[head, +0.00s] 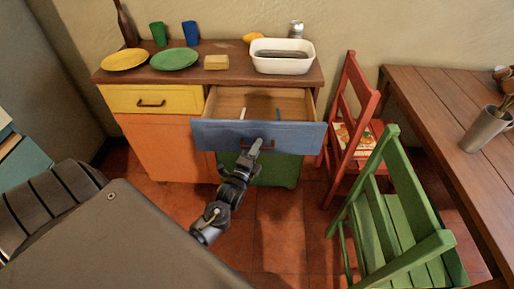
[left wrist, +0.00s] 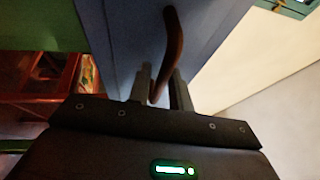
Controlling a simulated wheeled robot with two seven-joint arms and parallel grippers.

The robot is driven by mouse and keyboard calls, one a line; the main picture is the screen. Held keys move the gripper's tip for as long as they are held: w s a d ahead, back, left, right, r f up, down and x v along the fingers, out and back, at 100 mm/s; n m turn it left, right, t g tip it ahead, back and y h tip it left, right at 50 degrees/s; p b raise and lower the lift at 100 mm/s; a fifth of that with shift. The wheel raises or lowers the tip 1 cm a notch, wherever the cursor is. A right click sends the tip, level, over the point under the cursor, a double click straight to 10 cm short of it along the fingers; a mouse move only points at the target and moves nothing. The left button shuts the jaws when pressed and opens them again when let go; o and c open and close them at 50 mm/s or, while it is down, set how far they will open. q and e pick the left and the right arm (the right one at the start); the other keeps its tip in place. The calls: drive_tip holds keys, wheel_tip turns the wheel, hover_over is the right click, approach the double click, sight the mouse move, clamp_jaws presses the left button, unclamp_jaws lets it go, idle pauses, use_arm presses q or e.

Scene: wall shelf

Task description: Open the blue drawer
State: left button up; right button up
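The blue drawer (head: 258,135) of the sideboard is pulled well out, and its inside shows from above. My left gripper (head: 252,151) is at the front of this drawer, at its brown handle. In the left wrist view the blue drawer front (left wrist: 128,35) is close ahead. The curved handle (left wrist: 174,40) runs down between the two fingers of my left gripper (left wrist: 163,90), which look closed around it. In the head view the gripper hides part of the handle. My right gripper is in neither view.
Inside the drawer lies a small white item (head: 242,113). Plates, cups and a white basin (head: 282,57) stand on the sideboard top. A red chair (head: 350,125) and a green chair (head: 395,215) stand to the right, near a wooden table (head: 440,110).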

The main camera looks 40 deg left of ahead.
use_arm(q)
drive_tip(key=shift+o, duration=0.9)
drive_tip(key=shift+s, duration=0.2)
drive_tip(key=v, duration=1)
drive_tip(key=shift+s+b, duration=0.2)
drive_tip(key=shift+b, duration=0.2)
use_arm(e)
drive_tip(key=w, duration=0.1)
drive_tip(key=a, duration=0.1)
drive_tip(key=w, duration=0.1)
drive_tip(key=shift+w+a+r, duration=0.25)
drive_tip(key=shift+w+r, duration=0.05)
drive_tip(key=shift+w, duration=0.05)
use_arm(q)
drive_tip(key=shift+f, duration=0.15)
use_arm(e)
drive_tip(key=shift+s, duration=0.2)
